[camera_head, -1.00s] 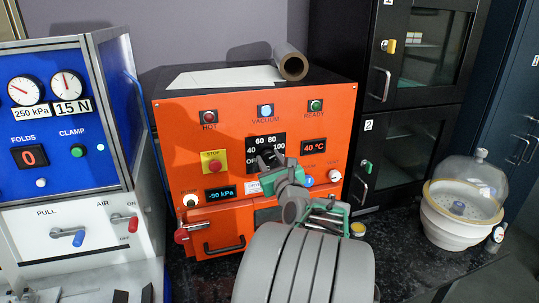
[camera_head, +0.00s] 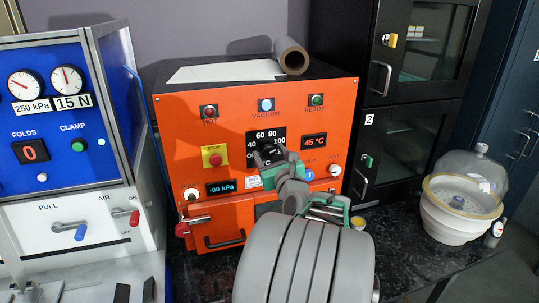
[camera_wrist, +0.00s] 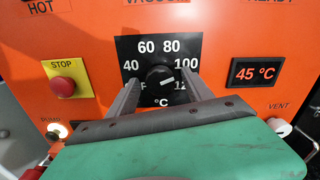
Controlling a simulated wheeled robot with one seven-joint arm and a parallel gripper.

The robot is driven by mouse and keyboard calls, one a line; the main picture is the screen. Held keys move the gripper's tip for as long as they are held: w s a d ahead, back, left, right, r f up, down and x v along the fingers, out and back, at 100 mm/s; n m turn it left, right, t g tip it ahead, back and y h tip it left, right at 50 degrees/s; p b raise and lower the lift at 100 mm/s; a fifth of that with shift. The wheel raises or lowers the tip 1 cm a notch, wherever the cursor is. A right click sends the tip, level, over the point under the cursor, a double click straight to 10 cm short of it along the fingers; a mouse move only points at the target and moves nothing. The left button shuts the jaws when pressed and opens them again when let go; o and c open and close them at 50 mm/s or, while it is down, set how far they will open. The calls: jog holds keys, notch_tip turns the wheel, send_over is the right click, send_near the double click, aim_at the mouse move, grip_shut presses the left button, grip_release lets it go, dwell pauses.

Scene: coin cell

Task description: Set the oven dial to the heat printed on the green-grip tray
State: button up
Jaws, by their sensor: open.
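The black oven dial (camera_wrist: 160,82) sits on a black scale plate reading 40, 60, 80, 100 and 120 °C on the orange oven (camera_head: 335,95). Its white pointer mark seems to lean right, towards 100. My gripper (camera_wrist: 161,84) is open, its two fingers on either side of the dial; I cannot tell whether they touch it. In the head view my gripper (camera_head: 268,156) covers part of the dial. The oven's heat display (camera_wrist: 255,72) reads 45 °C. I cannot make out a green-grip tray or its printed heat in either view.
A yellow plate with a red STOP button (camera_wrist: 66,88) is left of the dial. The vent knob (camera_wrist: 279,127) is at lower right. A blue press (camera_head: 60,120) stands left, black cabinets (camera_head: 415,150) right, and a domed bowl (camera_head: 460,205) on the dark bench.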

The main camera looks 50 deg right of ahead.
jog(key=b+v, duration=0.1)
jog(key=v, duration=0.6)
jog(key=shift+s+a+b, duration=0.2)
jog(key=shift+s+b, duration=0.1)
jog(key=shift+s, duration=0.05)
jog(key=w+a+f+n+g+y, duration=0.1)
jog(key=w+a+f+n+y, duration=0.25)
jog(key=a+n, duration=0.3)
jog(key=w+a+f+n+g+y, duration=0.2)
jog(key=a+f+n, duration=0.2)
jog(key=a+n, duration=0.25)
jog(key=w+a+f+n+g+y, duration=0.1)
jog(key=w+a+f+n+y, duration=0.15)
jog(key=a+n, duration=0.4)
jog(key=s+a+f+n+g, duration=0.3)
jog(key=s+a+n, duration=0.3)
jog(key=a+n, duration=0.2)
jog(key=s+a+f+n+g, duration=0.3)
jog(key=s+a+n+g, duration=0.2)
jog(key=n, duration=0.7)
jog(key=s+a, duration=0.1)
jog(key=a, duration=0.1)
jog(key=shift+s+a+f+y, duration=0.25)
jog(key=shift+a+f+y, duration=0.1)
jog(key=shift+a+y, duration=0.05)
